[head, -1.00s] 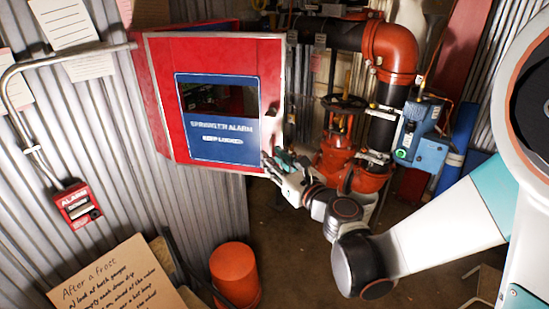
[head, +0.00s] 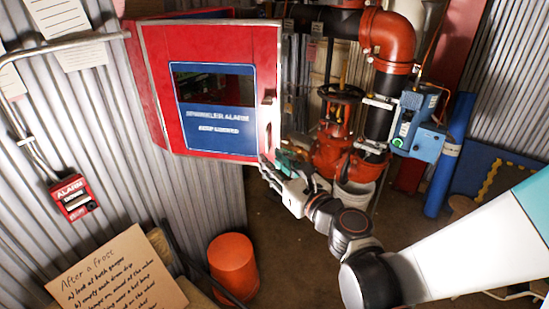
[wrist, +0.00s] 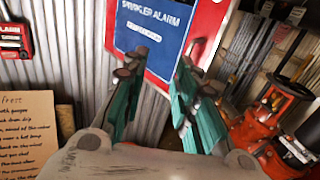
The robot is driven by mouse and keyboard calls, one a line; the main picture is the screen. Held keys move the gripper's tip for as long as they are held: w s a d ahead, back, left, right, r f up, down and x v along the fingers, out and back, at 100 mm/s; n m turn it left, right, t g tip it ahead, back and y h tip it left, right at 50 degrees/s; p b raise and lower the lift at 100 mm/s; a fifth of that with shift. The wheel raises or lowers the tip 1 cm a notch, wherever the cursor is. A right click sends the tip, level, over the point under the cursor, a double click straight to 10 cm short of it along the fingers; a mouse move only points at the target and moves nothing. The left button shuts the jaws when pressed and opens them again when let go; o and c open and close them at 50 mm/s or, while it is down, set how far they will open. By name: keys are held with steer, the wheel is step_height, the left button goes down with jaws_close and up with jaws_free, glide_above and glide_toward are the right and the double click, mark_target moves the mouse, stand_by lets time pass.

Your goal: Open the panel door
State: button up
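The red panel door (head: 152,85) has a blue sign and a dark window, and its box is fixed to the corrugated wall. It looks closed. A small handle (head: 268,103) stands on its right edge. It also shows in the wrist view (wrist: 197,50). My gripper (head: 268,168) is at the door's lower right corner, below the handle. In the wrist view my gripper (wrist: 158,70) has its two green-padded fingers spread, with nothing between them. The handle lies ahead of the right finger, and the sign lies ahead of the gap. Contact cannot be told.
An orange bucket (head: 233,265) and a handwritten cardboard sign (head: 120,275) stand below left. A red alarm box (head: 74,198) is on the wall. Red valves and pipes (head: 392,40) with a blue box (head: 420,125) stand to the right. Bare floor shows in the middle.

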steer(key=shift+s+d, duration=0.15)
steer(key=shift+s, duration=1)
steer(key=shift+c, duration=0.2)
